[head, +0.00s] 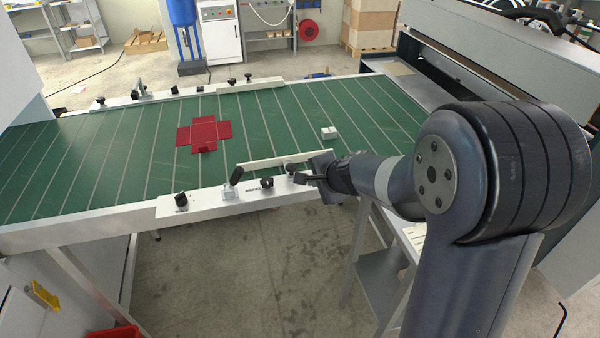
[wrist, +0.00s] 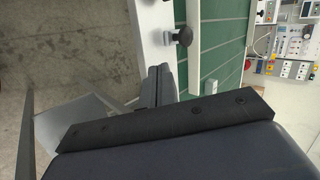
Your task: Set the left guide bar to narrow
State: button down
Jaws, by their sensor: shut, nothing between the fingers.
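A pale guide bar (head: 283,160) lies along the near side of the green belt table (head: 110,150). Beside it, the near white rail (head: 220,201) carries black knobs and a tilted black lever (head: 236,175). A far rail (head: 175,93) with similar knobs runs along the opposite side. Which side counts as left I cannot tell. My gripper (head: 301,178) is shut and empty at the right end of the near rail, close to a knob (head: 290,168). In the wrist view my shut fingers (wrist: 158,86) point toward a black knob (wrist: 183,36), apart from it.
A red flat box blank (head: 203,132) and a small white block (head: 329,133) lie on the belt. A large grey machine (head: 480,50) stands at the right end. Bare concrete floor (head: 250,270) is open in front of the near rail.

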aim_at(296, 167)
jog(key=w+a, duration=0.1)
jog(key=w+a+f+p, duration=0.1)
jog(key=w, duration=0.1)
jog(key=w+a+f, duration=0.1)
jog(key=shift+w+f, duration=0.25)
jog(key=shift+w, duration=0.1)
jog(key=shift+w+a+f+p, duration=0.15)
jog(key=shift+w+a+p, duration=0.2)
jog(key=shift+w+p, duration=0.25)
jog(key=shift+w, duration=0.1)
jog(key=shift+w+a+p, duration=0.2)
jog(key=shift+w+p, duration=0.15)
jog(key=shift+w, duration=0.35)
jog(key=shift+w+a, duration=0.1)
jog(key=shift+w, duration=0.3)
